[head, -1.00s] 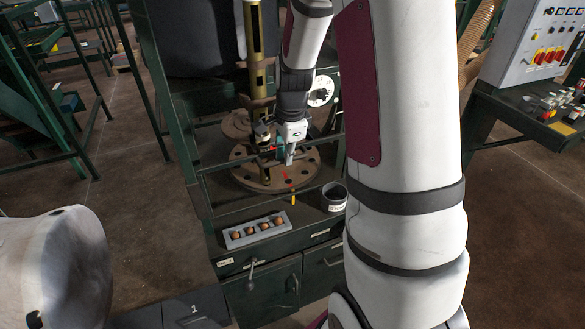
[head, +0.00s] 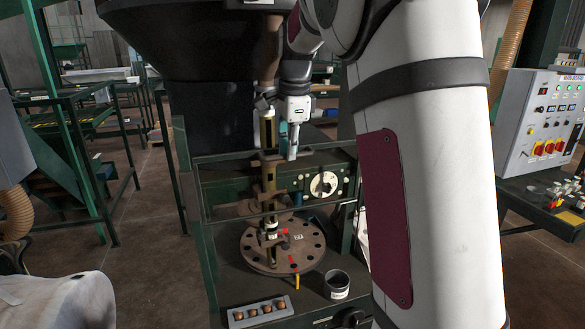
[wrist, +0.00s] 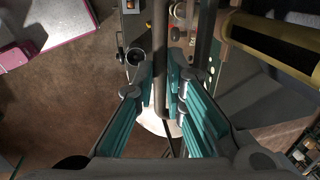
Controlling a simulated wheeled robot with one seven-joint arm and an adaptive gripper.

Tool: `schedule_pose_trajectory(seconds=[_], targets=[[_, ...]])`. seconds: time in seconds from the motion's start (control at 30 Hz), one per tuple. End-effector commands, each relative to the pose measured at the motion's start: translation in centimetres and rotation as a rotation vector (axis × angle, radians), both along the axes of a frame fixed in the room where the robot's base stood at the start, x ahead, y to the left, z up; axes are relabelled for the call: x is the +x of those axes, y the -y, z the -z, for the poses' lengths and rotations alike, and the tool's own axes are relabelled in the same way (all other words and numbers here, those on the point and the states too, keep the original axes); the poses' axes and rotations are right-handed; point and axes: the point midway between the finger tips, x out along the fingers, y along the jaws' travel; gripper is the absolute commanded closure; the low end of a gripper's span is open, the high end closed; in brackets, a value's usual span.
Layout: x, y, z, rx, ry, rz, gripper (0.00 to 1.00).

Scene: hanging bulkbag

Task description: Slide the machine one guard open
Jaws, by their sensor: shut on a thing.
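The machine one guard (head: 235,154) is a dark green frame across the front of the machine, with a thin upper rail and a lower rail. Below the guard, the round drilled table (head: 255,250) of the machine is visible.
A dark hopper (head: 185,60) hangs behind. A control panel (head: 540,120) stands at the right. My own arm covers much of the right side.

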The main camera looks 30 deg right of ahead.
Motion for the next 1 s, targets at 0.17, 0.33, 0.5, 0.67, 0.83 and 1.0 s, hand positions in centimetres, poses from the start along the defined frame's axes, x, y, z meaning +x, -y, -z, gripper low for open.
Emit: schedule_pose_trajectory(seconds=[0.17,0.33,0.5,0.67,0.83,1.0], targets=[[-0.1,0.0,-1.2,0.001,-0.002,0.001,1.0],[0.0,0.0,-1.4,0.001,-0.002,0.001,1.0],[0.0,0.0,-1.4,0.001,-0.002,0.001,1.0],[0.0,0.0,-1.4,0.001,-0.002,0.0,0.69],[0.0,0.0,-1.4,0.0,-0.001,0.0,0.69],[0.0,0.0,-1.6,0.0,-0.001,0.0,0.69]])
